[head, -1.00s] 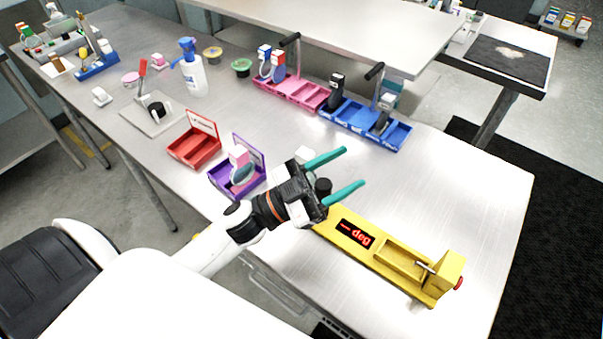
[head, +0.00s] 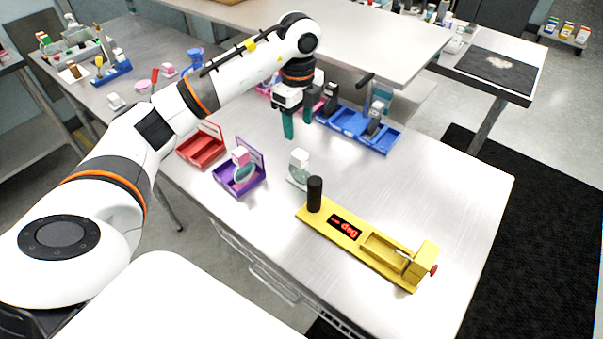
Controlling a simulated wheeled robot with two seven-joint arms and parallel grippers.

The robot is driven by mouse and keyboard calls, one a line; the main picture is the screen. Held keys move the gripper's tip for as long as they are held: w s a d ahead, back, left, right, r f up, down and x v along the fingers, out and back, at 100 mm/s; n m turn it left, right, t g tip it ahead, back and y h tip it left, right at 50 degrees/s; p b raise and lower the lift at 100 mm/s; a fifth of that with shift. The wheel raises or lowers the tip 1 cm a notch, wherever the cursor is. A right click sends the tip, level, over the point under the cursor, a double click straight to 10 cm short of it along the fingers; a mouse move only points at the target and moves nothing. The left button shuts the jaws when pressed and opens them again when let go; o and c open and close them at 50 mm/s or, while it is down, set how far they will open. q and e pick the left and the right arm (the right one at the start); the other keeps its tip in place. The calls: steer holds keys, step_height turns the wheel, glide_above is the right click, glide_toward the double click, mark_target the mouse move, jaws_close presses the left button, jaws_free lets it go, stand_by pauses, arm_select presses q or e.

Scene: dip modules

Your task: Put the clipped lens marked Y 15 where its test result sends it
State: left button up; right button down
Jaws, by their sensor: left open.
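A round pale-green lens in a white clip (head: 299,166) stands on the table behind the left end of the yellow tester. A second lens in a pinkish-white clip (head: 242,172) sits in the purple tray (head: 226,186). Neither clip's marking is legible. The yellow tester (head: 378,269) has a black knob, an empty-looking cradle and a red display reading "-- deg". My left gripper (head: 298,129) points down with its teal fingers apart, above the table between the white-clipped lens and the blue tray. It holds nothing. My right gripper is out of view.
A red tray (head: 181,153) with a label card looks empty. A blue tray (head: 352,120) holds dark-clipped lenses (head: 374,124). A pink tray (head: 266,90) is partly hidden by my arm. The table's right part is clear.

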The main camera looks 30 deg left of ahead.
mark_target(300, 153)
arm_select(q)
step_height(300, 153, down, 5)
steer(key=shift+f+p, duration=0.15)
steer(key=shift+p, duration=0.65)
step_height(300, 153, down, 5)
steer(key=p, duration=0.3)
steer(key=shift+d, duration=0.1)
steer(key=shift+f, duration=0.3)
steer(key=shift+c, duration=0.4)
jaws_close()
